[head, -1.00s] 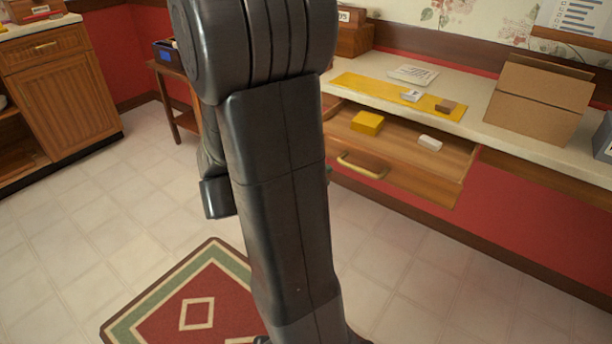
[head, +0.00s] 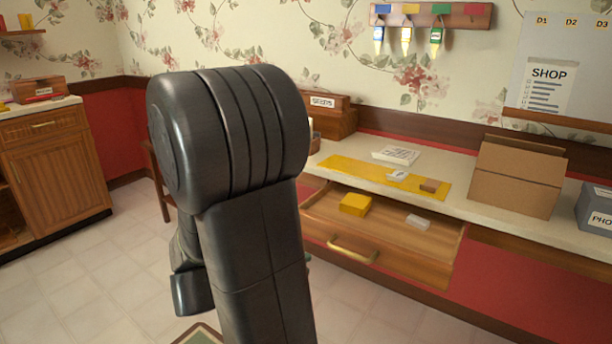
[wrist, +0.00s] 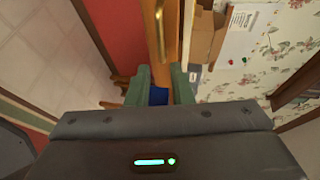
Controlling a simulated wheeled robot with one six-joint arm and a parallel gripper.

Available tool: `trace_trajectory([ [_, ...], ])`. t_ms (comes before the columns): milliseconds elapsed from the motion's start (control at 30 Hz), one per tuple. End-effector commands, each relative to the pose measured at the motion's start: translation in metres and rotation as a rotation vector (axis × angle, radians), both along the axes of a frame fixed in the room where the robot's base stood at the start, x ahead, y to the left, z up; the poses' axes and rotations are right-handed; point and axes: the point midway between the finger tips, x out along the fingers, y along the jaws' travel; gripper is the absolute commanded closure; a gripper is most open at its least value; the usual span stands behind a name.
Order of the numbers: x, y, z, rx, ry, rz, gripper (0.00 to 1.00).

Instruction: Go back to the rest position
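My gripper (wrist: 160,86) shows in the wrist view with its two green fingers apart. A blue patch (wrist: 158,96) shows between the fingers; it looks like something beyond them, but I cannot tell what it is. In the head view my dark arm stands upright left of the middle and hides the gripper. The open drawer (head: 392,244) is to the right of the arm, with a yellow box (head: 355,204) and a small white block (head: 418,222) in it.
The counter (head: 475,207) holds a yellow mat (head: 345,167) with small items, a cardboard box (head: 517,178) and a grey box (head: 597,208). The drawer's handle (head: 352,250) juts into the room. A wooden cabinet (head: 55,180) stands at the left. Floor between is clear.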

Motion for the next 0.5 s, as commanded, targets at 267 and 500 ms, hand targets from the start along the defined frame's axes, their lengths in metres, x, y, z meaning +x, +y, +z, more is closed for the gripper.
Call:
trace_trajectory([
  [267,0.017,-0.027,-0.007,0.0,0.0,-0.004,0.8],
  [500,0.034,-0.055,-0.013,0.0,0.0,-0.005,0.8],
])
